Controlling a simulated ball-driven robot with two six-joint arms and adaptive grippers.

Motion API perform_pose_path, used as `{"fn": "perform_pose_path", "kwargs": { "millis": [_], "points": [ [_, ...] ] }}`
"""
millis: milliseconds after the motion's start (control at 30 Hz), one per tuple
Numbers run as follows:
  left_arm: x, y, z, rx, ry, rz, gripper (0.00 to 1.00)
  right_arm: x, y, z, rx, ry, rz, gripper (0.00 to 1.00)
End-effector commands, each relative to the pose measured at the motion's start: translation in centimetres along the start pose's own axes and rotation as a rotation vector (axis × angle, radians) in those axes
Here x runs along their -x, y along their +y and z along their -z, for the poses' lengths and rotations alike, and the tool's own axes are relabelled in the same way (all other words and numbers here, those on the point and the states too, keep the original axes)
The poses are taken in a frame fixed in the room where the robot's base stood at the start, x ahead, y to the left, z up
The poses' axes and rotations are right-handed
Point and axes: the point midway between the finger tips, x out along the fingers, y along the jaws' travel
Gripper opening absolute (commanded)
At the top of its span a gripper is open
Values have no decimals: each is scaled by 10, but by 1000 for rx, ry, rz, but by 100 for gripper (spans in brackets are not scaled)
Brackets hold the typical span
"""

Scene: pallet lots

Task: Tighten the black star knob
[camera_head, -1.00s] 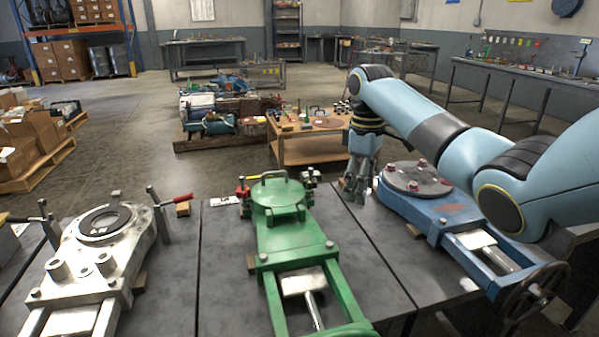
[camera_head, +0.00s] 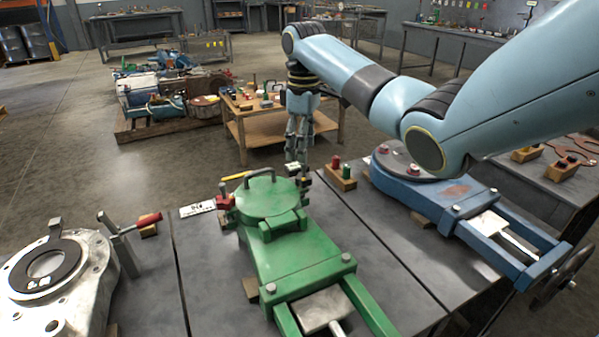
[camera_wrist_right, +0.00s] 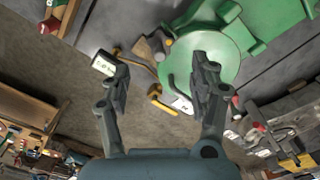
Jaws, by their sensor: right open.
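I cannot make out a black star knob for certain in either view. My right gripper (camera_head: 297,158) points down just behind the cover's far right edge. In the right wrist view, the open gripper (camera_wrist_right: 160,85) has nothing between its fingertips, and the green cover (camera_wrist_right: 222,42) lies beyond the right finger. A small white-labelled block (camera_wrist_right: 104,64) shows by the left finger. My left gripper is in neither view.
A grey valve body (camera_head: 88,285) is at the left and a blue one (camera_head: 425,190) at the right. A red-handled clamp (camera_head: 147,220) stands between grey and green. A wooden block (camera_head: 340,180) with red and green pegs sits near my gripper.

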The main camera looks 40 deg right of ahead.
Motion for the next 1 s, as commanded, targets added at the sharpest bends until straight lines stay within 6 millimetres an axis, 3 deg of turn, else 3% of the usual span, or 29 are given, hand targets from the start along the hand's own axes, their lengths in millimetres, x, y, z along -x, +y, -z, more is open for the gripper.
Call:
{"fn": "perform_pose_path", "kwargs": {
  "millis": [100,300,500,767,1000],
  "points": [
    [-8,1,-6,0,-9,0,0,-30,-1,-1,1,-3,4,62],
    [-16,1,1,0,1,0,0,-63,-1,0,1,-2,3,62],
    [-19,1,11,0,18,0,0,-77,-1,0,1,-1,1,62],
    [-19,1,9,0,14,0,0,-77,-1,0,1,0,0,62],
    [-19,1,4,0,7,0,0,-77,-1,0,1,0,1,31]
  ]
}}
